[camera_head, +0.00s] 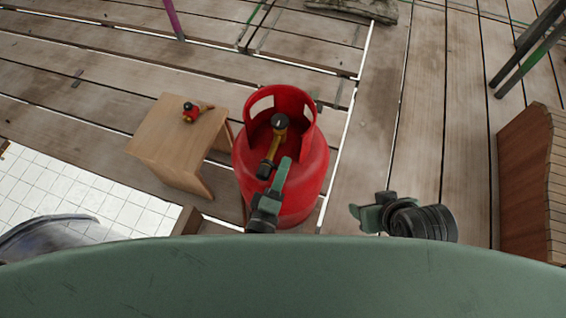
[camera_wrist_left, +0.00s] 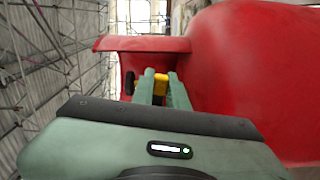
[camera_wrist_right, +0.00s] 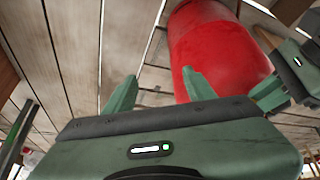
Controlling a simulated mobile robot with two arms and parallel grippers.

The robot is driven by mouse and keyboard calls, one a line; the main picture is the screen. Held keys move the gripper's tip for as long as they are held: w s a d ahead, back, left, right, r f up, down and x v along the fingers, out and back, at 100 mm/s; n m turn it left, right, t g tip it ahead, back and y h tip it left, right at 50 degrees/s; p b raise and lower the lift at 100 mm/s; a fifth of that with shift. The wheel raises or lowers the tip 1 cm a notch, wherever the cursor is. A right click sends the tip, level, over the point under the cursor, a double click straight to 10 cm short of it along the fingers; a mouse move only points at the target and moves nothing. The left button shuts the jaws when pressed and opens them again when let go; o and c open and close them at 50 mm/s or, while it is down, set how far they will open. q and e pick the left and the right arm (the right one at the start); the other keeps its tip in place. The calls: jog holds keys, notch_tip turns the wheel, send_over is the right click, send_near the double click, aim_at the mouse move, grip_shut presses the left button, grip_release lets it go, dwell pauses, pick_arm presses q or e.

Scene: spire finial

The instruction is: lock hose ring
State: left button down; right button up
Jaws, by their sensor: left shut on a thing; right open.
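A red gas bottle (camera_head: 310,178) stands upright on the plank floor, with a red collar around its top. Inside the collar are a round black knob (camera_head: 279,121) and a yellow-brass fitting (camera_head: 270,152) with a dark end. My left gripper (camera_head: 284,163) reaches into the collar from the front. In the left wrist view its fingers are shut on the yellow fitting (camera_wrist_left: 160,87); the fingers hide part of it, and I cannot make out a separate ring. My right gripper (camera_head: 356,212) is open and empty, right of the bottle; the right wrist view shows its spread fingers (camera_wrist_right: 160,92) near the bottle (camera_wrist_right: 215,50).
A small wooden stool (camera_head: 165,140) left of the bottle carries a small red, black and yellow part (camera_head: 192,112). A brown wooden piece (camera_head: 530,185) stands at the right edge. Dark and green poles (camera_head: 525,50) stand at the upper right. Floor between bottle and poles is clear.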

pick_arm(q)
jog(key=shift+f+m, duration=0.35)
jog(key=shift+m, duration=0.65)
jog(key=shift+w+a+f+m+p, duration=0.1)
jog(key=shift+f+m+p, duration=0.15)
jog(key=shift+m, duration=0.4)
jog(key=shift+s+a+f+m+p, duration=0.1)
jog(key=shift+a+f+m+p, duration=0.15)
jog(key=shift+m, duration=0.35)
jog(key=shift+w+f+m+p, duration=0.1)
jog(key=shift+f+m+p, duration=0.15)
jog(key=shift+m, duration=0.4)
pick_arm(e)
jog(key=shift+s+d+r+g, duration=0.15)
jog(key=shift+s+g, duration=0.15)
jog(key=shift+s, duration=0.3)
jog(key=shift+s+d+g, duration=0.2)
jog(key=shift+s+g, duration=0.1)
jog(key=shift+s, duration=0.3)
jog(key=shift+s+d+r+g, duration=0.15)
jog(key=shift+s+g, duration=0.15)
jog(key=shift+s, duration=0.3)
pick_arm(q)
jog(key=c, duration=1.4)
grip_release()
jog(key=shift+a, duration=0.15)
